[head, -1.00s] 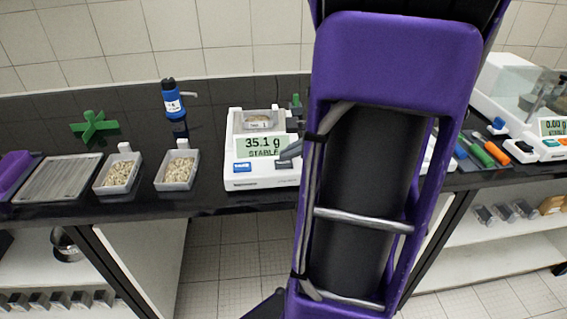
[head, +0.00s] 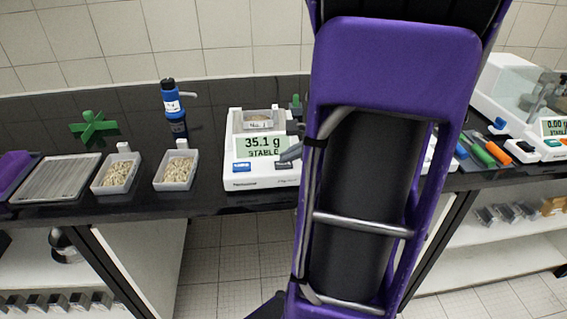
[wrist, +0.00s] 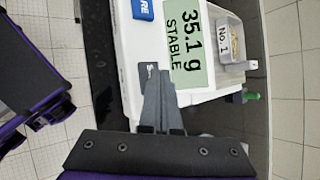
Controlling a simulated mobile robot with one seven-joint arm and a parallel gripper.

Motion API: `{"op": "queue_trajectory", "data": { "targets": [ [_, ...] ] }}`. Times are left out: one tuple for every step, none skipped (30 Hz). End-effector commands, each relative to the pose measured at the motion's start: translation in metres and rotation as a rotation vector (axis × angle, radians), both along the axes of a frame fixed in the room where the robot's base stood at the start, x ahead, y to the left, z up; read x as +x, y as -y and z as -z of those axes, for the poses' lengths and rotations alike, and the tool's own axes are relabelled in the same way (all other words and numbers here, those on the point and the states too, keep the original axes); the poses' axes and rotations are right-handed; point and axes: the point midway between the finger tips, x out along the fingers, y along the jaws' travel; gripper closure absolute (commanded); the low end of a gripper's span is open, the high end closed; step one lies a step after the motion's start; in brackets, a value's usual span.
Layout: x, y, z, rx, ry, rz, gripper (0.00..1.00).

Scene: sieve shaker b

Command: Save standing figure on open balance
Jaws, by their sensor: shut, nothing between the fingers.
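The open balance (head: 240,183) is white and stands on the black bench. Its display (head: 258,146) reads 35.1 g and STABLE, also in the wrist view (wrist: 186,45). A small tray labelled No. 1 (wrist: 229,42) sits on its pan. A blue key (head: 242,167) is at the front left and a dark grey key (head: 283,165) at the front right. My gripper (wrist: 157,75) is shut and empty, its fingertips over or beside the dark key (wrist: 146,73) in the wrist view. I cannot tell whether they touch it. My arm hides the balance's right side in the head view.
Two trays of grains (head: 117,172) (head: 177,170), a sieve-like tray (head: 58,178) and a green cross-shaped piece (head: 93,128) are to the left. A blue bottle (head: 173,105) stands behind. A glass-shielded balance (head: 553,127) reading 0.00 g and coloured-handled tools (head: 484,155) are to the right.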

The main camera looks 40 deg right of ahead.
Motion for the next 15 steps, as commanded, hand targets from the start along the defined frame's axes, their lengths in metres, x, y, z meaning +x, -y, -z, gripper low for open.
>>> {"op": "queue_trajectory", "data": {
  "targets": [
    [0.000,0.000,0.000,0.000,0.000,0.000,1.00],
    [0.000,0.000,0.000,0.000,0.000,0.000,1.00],
    [0.000,0.000,0.000,0.000,-0.001,-0.001,1.00],
    [0.000,0.000,0.000,0.000,-0.001,-0.001,1.00],
    [0.000,0.000,0.000,0.000,-0.001,-0.001,1.00],
    [0.000,0.000,0.000,0.000,-0.001,-0.001,1.00],
    [0.000,0.000,0.000,0.000,-0.001,-0.001,1.00],
    [0.000,0.000,0.000,0.000,-0.001,-0.001,1.00],
    [0.000,0.000,0.000,0.000,-0.001,-0.001,1.00],
    [0.000,0.000,-0.001,0.000,-0.001,-0.001,1.00],
    [0.000,0.000,-0.002,0.000,-0.001,-0.001,1.00],
    [0.000,0.000,-0.004,0.000,-0.001,-0.001,1.00],
    [0.000,0.000,-0.006,0.000,-0.001,-0.001,1.00],
    [0.000,0.000,-0.007,-0.001,0.000,-0.001,1.00],
    [0.000,0.000,-0.010,-0.001,0.000,-0.001,1.00]
  ]
}}
